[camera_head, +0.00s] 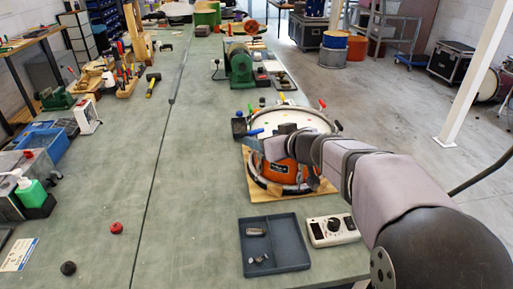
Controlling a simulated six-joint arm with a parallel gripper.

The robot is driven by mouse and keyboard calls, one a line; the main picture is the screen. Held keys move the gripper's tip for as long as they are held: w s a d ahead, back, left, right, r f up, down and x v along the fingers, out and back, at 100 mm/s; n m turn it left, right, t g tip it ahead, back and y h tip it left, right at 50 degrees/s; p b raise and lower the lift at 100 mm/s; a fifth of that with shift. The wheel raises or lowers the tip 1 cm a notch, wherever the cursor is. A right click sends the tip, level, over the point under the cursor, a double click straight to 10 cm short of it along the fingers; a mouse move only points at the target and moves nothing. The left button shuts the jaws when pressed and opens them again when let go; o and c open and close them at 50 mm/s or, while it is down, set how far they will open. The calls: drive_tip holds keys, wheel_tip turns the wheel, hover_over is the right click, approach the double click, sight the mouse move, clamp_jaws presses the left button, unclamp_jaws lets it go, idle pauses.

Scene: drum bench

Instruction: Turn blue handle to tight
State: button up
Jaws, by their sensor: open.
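An orange drum (292,172) with a pale head stands on a wooden board (257,188) near the right edge of the bench. A blue handle (255,132) sticks out to the left at the drum's rim. My gripper (273,149) is at the drum's near left side, just below and right of the blue handle in the picture. It is open, and its fingers are small and partly hidden by my wrist. I cannot tell whether it touches the drum. A red handle (322,104) and a yellow one (281,97) are at the far rim.
A blue-grey tray (290,234) with small metal parts and a white meter with a dial (333,229) lie in front of the drum. A green machine (239,65) stands behind it. The bench left of the drum (195,160) is clear.

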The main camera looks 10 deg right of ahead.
sight(257, 131)
drive_tip(key=shift+w+d+r+t, duration=0.2)
drive_tip(key=shift+w+d+t, duration=0.2)
drive_tip(key=shift+w, duration=0.2)
drive_tip(key=shift+p+x, duration=0.6)
drive_tip(key=shift+x, duration=3)
drive_tip(key=shift+f, duration=0.1)
drive_tip(key=c, duration=1.1)
